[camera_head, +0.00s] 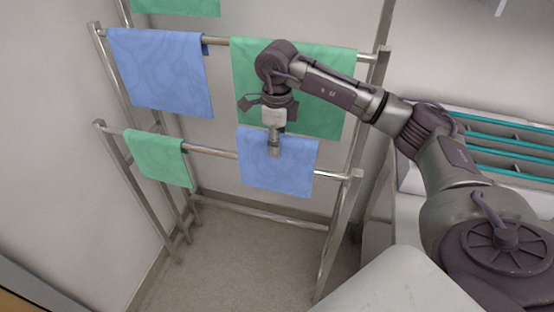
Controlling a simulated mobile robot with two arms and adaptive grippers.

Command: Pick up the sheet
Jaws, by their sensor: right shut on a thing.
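A blue sheet (280,172) hangs over the lower front rail of a metal rack, at its right side. My right gripper (274,147) reaches down to the top of this blue sheet and is shut on it at the rail. The sheet still drapes over the rail. A green sheet (160,158) hangs on the same rail to the left. A larger blue sheet (160,72) and a larger green sheet (328,112) hang on the rail behind. My right arm covers part of the larger green one. My left gripper is not in view.
The metal rack (222,153) stands against the walls, with slanted legs on a bare floor (230,262). Another green sheet (178,6) shows at the top edge. A white unit with teal bars (510,142) stands at the right. A pale surface (400,284) fills the bottom right.

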